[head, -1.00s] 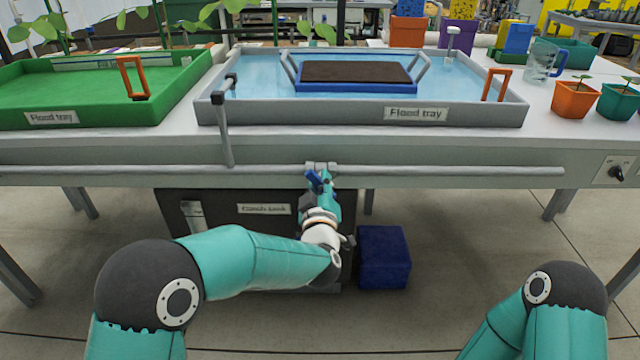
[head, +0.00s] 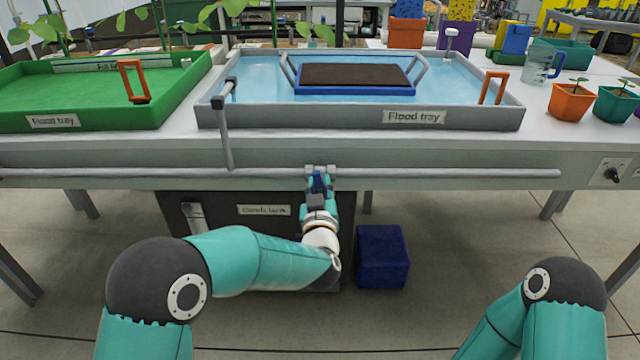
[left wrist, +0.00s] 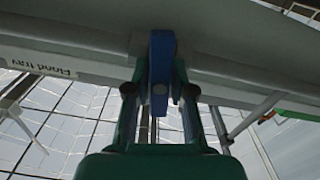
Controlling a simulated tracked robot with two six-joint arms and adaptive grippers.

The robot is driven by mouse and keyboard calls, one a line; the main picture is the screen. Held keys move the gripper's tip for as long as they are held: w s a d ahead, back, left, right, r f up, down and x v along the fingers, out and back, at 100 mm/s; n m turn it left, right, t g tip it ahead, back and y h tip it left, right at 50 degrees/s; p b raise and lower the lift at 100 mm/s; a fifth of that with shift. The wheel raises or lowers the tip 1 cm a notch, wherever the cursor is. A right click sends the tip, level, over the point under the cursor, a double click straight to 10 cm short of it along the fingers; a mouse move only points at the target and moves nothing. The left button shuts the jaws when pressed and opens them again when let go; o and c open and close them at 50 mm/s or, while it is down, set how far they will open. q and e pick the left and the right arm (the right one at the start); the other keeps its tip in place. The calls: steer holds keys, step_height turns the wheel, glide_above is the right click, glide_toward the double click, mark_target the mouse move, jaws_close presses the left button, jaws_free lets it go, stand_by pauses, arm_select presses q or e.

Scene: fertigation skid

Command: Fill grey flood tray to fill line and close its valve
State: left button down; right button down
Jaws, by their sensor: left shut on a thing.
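The grey flood tray (head: 300,114) stands on the bench and holds water. A blue-rimmed dark tray (head: 355,80) with grey handles sits in it. A grey pipe runs along the bench front below, with a valve body (head: 320,168) under the tray. The blue valve handle (head: 319,184) is at that valve; in the left wrist view the blue handle (left wrist: 161,75) lies between my fingers. My left gripper (head: 318,190) is shut on it. The fill line of the grey tray cannot be made out. Only the upper part of my right arm shows, at the lower right; its gripper is out of view.
A green flood tray (head: 90,118) stands to the left. A dark tank (head: 230,230) and a blue box (head: 383,257) are under the bench. A clear jug (head: 540,64) and potted seedlings (head: 571,101) stand at right. A knob panel (head: 612,173) is on the bench front.

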arm_select(q)
steer(key=shift+f+m+p, duration=0.1)
steer(key=shift+m+p, duration=0.25)
steer(key=shift+m, duration=0.75)
steer(key=c, duration=1.1)
jaws_free()
steer(key=s, duration=1.2)
